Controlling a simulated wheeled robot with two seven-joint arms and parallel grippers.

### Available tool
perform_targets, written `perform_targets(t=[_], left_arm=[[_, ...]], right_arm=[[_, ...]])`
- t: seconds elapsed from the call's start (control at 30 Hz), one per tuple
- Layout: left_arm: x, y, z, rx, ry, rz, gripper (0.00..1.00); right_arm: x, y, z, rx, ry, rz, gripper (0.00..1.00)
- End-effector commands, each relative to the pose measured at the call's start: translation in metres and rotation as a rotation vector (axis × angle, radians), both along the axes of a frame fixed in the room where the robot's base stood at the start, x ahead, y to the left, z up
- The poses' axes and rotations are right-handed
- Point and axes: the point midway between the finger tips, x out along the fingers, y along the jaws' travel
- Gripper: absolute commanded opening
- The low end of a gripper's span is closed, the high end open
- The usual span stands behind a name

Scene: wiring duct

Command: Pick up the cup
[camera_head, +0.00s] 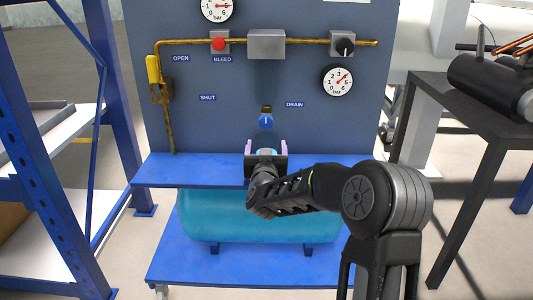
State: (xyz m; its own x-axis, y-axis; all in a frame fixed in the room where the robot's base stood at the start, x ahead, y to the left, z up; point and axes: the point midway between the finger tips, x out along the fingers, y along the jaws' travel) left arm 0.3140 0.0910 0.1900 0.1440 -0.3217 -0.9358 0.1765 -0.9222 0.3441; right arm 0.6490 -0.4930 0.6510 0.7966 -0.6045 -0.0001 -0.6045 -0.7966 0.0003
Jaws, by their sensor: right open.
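A small light-blue rounded thing, probably the cup (266,152), shows between the fingers of my right gripper (265,146). It stands at the back of the blue shelf, below the drain valve with the blue knob (266,121). Most of it is hidden behind my gripper. My right gripper points away from me toward the panel, with one pale finger on each side of the thing. The fingers are apart and open; I cannot tell whether they touch it. My left gripper is not in view.
The blue shelf (190,172) is clear on both sides of my gripper. Behind it stands a grey panel (215,125) with brass pipe, gauges and a yellow lever (153,70). A teal tank (215,215) sits below. A blue rack is left, a dark table (440,105) right.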

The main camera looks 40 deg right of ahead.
Motion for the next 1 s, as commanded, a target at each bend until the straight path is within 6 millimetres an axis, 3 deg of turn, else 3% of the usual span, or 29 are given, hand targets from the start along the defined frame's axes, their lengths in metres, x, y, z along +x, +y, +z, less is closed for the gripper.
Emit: perform_targets(t=[0.2, 1.0], left_arm=[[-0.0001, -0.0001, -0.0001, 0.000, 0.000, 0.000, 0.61], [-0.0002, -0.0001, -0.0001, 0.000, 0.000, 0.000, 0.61]], right_arm=[[-0.0001, 0.0000, 0.0001, 0.000, 0.000, 0.000, 0.78], [-0.0001, 0.0000, 0.0002, -0.001, -0.001, 0.000, 0.14]])
